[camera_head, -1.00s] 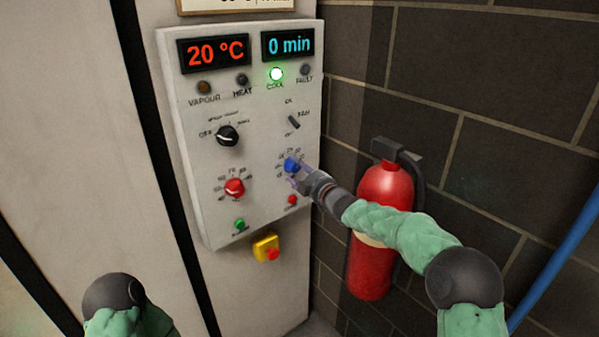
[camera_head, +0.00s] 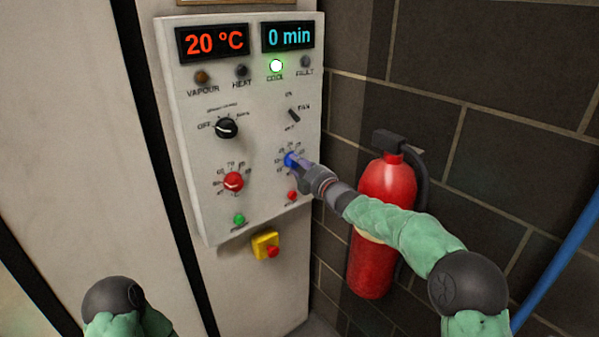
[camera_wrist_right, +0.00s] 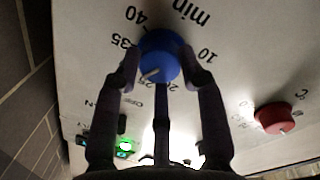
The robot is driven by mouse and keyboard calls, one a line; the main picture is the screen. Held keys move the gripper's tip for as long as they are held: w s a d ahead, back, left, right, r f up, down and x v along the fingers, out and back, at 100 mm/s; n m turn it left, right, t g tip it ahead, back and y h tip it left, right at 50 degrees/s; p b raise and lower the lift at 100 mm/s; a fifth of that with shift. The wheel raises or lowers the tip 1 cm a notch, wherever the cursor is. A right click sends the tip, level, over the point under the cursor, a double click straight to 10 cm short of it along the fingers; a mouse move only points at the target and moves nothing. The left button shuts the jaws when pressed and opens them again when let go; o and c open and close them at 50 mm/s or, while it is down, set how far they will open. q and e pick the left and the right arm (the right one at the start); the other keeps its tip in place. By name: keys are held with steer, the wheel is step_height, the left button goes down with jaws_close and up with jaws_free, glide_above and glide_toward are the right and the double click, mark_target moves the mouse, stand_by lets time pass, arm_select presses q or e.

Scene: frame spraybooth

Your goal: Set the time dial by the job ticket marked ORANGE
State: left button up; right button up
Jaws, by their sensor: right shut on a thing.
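The blue time dial (camera_head: 290,160) is on the right side of the control panel (camera_head: 265,215). My right gripper (camera_head: 298,168) reaches it from the right and is shut on it. In the right wrist view the fingers (camera_wrist_right: 160,75) hold the blue dial (camera_wrist_right: 158,50) from both sides, and marks 10, 35, 40 and "min" show around it. The dial's pale pointer lies toward the lower left in that view. The time display (camera_head: 288,37) reads 0 min. The job ticket is not readable; only a framed notice's edge shows at the top. My left gripper is not in view.
The panel also has a red dial (camera_head: 233,181), a black selector (camera_head: 227,128), a fan switch (camera_head: 294,115), and green and red buttons. The temperature display (camera_head: 212,41) reads 20 °C and the COOL lamp (camera_head: 276,66) is lit. A fire extinguisher (camera_head: 372,265) hangs close below my right forearm.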

steer(key=shift+f+n+y+b, duration=0.15)
steer(key=shift+n+y+b, duration=0.15)
steer(key=shift+n+b, duration=1.55)
steer(key=shift+n+p, duration=0.4)
steer(key=shift+n, duration=0.05)
steer(key=shift+d, duration=0.1)
steer(key=o, duration=1.1)
steer(key=shift+w, duration=0.1)
steer(key=shift+o, duration=0.2)
